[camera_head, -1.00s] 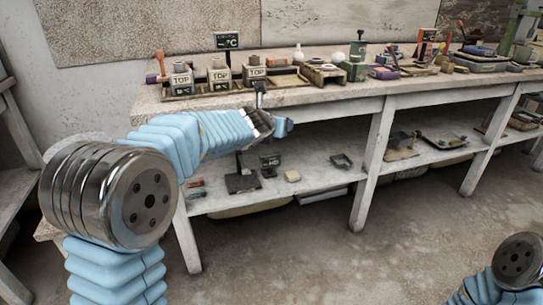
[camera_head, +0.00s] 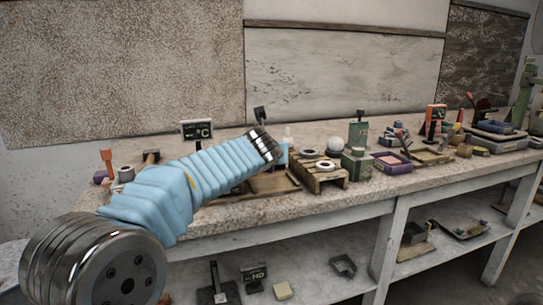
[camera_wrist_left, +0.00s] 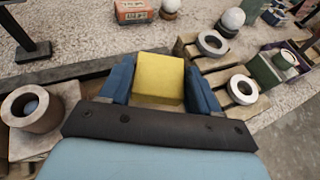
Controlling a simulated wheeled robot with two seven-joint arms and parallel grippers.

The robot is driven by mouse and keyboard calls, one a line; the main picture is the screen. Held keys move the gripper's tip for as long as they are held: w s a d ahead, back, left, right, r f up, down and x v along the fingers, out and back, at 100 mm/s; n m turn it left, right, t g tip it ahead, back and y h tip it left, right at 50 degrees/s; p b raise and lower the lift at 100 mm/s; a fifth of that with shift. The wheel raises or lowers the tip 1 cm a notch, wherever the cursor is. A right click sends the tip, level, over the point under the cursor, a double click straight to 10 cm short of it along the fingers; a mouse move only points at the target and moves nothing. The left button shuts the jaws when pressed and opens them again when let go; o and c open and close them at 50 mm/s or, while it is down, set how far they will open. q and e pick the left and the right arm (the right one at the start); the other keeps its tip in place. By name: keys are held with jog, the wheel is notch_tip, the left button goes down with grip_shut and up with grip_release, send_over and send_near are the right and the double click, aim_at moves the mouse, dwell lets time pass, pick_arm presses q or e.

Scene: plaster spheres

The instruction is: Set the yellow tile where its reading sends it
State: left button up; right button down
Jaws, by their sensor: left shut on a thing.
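The yellow tile (camera_wrist_left: 158,78) is a thick square block in the left wrist view. My left gripper (camera_wrist_left: 160,82) is shut on it, with one blue finger at each side. In the head view my left gripper (camera_head: 284,155) is over the bench top, mostly behind its own wrist, and the tile is hidden. A dark sign marked °C (camera_head: 197,131) stands at the back of the bench; its smaller text is not legible. My right gripper is out of view.
A slatted wooden rack (camera_head: 320,177) with pale rings (camera_wrist_left: 242,89) stands right of the gripper. A brown cup-like ring (camera_wrist_left: 32,109) is at left in the wrist view. A purple tray (camera_head: 390,162) lies farther right. The lower shelf holds an HD sign (camera_head: 254,275).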

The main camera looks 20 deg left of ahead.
aim_at(272, 186)
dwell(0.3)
pick_arm(q)
notch_tip(272, 186, down, 5)
jog(key=b, duration=0.4)
jog(key=shift+s+f+b, duration=0.1)
jog(key=shift+b, duration=0.2)
jog(key=shift+f, duration=0.15)
dwell(0.9)
jog(key=shift+f+b, duration=0.5)
jog(key=shift+f, duration=0.15)
dwell(0.6)
jog(key=o, duration=1.2)
jog(key=shift+o, duration=0.2)
jog(key=shift+r, duration=0.1)
